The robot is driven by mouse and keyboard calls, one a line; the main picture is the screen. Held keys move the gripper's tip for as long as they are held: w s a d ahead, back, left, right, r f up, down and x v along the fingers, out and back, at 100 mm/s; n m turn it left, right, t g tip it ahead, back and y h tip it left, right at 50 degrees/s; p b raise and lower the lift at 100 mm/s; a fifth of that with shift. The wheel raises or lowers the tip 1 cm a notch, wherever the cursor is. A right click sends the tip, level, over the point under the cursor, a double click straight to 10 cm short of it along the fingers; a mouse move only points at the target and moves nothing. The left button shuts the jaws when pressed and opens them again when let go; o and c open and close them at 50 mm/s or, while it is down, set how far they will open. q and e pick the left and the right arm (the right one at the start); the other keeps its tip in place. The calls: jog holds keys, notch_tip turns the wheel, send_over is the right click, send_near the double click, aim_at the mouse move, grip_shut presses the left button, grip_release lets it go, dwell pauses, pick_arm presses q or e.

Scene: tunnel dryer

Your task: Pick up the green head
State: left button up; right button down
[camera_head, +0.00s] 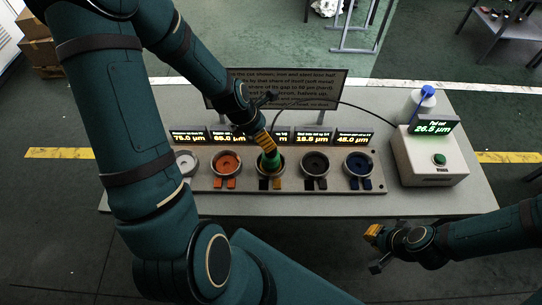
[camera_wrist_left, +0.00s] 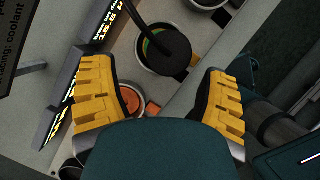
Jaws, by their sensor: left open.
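The green head (camera_head: 269,161) stands in the middle ring of a row of ring holders, partly hidden behind my left gripper. In the left wrist view a dark round top with a black stem or cable (camera_wrist_left: 168,45) covers most of a ring with a little green showing. My left gripper (camera_head: 264,143) is above and beside the head. Its two yellow fingers stand wide apart in the left wrist view (camera_wrist_left: 160,108), with nothing clamped between them. My right gripper (camera_head: 376,250) hangs off the table's front edge, fingers apart and empty.
The holder row (camera_head: 206,187) also has white, orange, dark and blue rings, with lit displays behind. A sign (camera_head: 320,88) stands at the back. A box with a green button (camera_head: 432,165) and lit readout is at right. A black cable (camera_head: 330,101) arches over the table.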

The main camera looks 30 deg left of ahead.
pick_arm(q)
jog(key=shift+s+d+x, duration=0.1)
jog(key=shift+x, duration=1)
jog(key=shift+s+d+x, duration=0.1)
jog(key=shift+d+x, duration=0.05)
jog(key=shift+x, duration=1)
jog(key=shift+s+d+x, duration=0.1)
jog(key=shift+x, duration=1)
grip_shut()
